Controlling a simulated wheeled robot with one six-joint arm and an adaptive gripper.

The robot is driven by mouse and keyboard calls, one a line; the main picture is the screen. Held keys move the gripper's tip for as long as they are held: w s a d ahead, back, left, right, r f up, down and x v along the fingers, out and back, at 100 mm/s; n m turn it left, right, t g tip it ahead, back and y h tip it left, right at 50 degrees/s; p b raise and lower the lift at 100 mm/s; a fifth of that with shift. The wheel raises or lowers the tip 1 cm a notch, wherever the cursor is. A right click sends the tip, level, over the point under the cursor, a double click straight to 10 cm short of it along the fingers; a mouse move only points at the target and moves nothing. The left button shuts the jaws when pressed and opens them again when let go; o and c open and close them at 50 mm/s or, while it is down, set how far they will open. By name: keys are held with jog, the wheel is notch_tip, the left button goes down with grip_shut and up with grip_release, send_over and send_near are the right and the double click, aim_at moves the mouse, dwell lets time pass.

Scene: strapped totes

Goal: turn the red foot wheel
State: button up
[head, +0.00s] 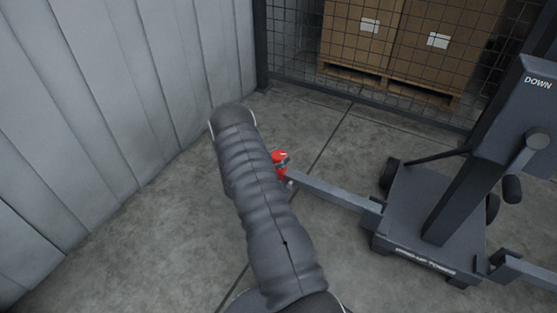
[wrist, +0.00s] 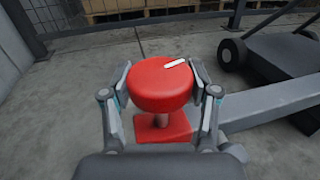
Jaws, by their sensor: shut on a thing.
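The red foot wheel (wrist: 158,90) is a round red knob with a white mark on its top, towards the right. It sits on a short grey stem above a red base plate (wrist: 178,131), at the end of a grey beam. My gripper (wrist: 161,84) is shut on the wheel, with one finger against its left side and one against its right. In the head view a small part of the red wheel (head: 279,156) shows at the end of the beam; my arm hides the rest of it and my gripper.
The grey beam (head: 330,193) runs right to a dark wheeled base (head: 425,222) with a column marked DOWN. A pale panelled wall (head: 90,110) stands at the left. Cartons (head: 400,40) on a pallet stand behind a mesh fence. Bare floor lies between.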

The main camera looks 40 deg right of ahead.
jog(key=m+g+b, duration=0.1)
jog(key=g, duration=0.1)
jog(key=m+g+b, duration=0.1)
jog(key=g+b, duration=0.1)
jog(key=shift+f+m, duration=0.3)
jog(key=shift+f, duration=0.05)
jog(key=m+g+b, duration=0.2)
jog(key=g+b, duration=0.1)
jog(key=g, duration=0.1)
jog(key=shift+m+y, duration=0.4)
jog(key=m+g, duration=0.1)
jog(key=g, duration=0.1)
jog(key=m+g+y+b, duration=0.1)
jog(key=shift+r+g+y, duration=0.2)
jog(key=shift+g+y, duration=0.1)
jog(key=shift+g, duration=0.1)
jog(key=shift+r+m+g+y, duration=0.1)
jog(key=shift+m+g+y, duration=1.2)
jog(key=shift+m+g, duration=0.4)
jog(key=shift+s+g+y, duration=0.1)
jog(key=shift+g+y, duration=0.2)
jog(key=o, duration=1.2)
jog(key=shift+d, duration=0.1)
jog(key=shift+r, duration=0.1)
